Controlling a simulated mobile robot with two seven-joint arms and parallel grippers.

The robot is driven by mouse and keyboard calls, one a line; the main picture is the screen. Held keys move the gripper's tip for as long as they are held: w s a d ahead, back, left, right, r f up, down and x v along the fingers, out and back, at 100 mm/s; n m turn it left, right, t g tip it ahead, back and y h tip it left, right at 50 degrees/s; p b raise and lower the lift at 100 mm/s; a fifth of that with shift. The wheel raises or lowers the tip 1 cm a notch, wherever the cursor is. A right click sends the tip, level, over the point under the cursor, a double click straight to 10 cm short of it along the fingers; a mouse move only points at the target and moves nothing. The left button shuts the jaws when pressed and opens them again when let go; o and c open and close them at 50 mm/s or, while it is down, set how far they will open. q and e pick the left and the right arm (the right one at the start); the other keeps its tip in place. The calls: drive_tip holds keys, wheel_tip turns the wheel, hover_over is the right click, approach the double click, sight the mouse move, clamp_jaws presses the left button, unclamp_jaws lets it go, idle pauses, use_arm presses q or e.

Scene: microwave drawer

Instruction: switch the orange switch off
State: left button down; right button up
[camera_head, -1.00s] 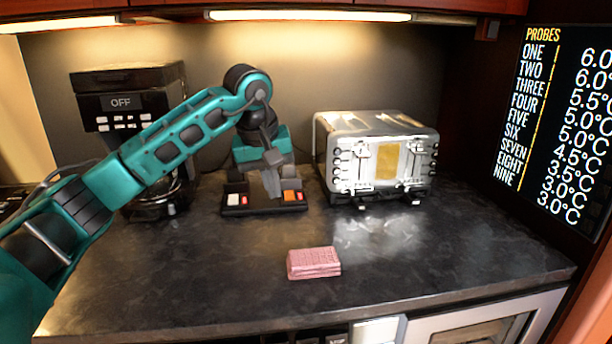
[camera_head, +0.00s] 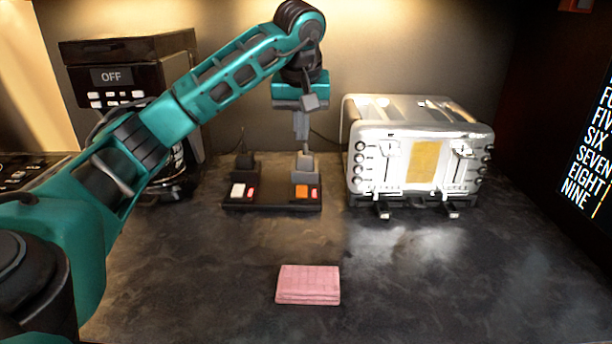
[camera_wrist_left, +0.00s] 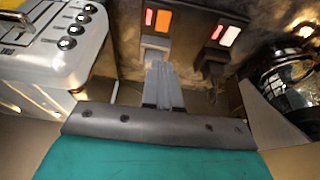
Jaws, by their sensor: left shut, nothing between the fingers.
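The orange switch (camera_head: 302,192) sits on the right part of a black switch panel (camera_head: 270,206) on the counter, with a small red light beside it. A white switch (camera_head: 238,190) with a red light sits on the panel's left part. My left gripper (camera_head: 302,148) is shut and empty, pointing down above the grey plug behind the orange switch. In the left wrist view the shut fingers (camera_wrist_left: 160,70) reach toward the grey plug (camera_wrist_left: 155,44), with the orange switch (camera_wrist_left: 162,20) just beyond. I cannot tell whether they touch the plug. My right gripper is not in view.
A silver toaster (camera_head: 415,155) stands close to the right of the panel. A black coffee machine (camera_head: 125,90) marked OFF stands at the left. A pink folded cloth (camera_head: 308,284) lies in front on the counter. The counter around the cloth is clear.

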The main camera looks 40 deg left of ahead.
sight(303, 187)
use_arm(q)
drive_tip(key=x, duration=0.4)
drive_tip(key=b+x, duration=0.1)
drive_tip(key=x, duration=0.9)
drive_tip(key=shift+s+d+f, duration=0.15)
drive_tip(key=shift+s+d, duration=0.15)
drive_tip(key=shift+d, duration=0.05)
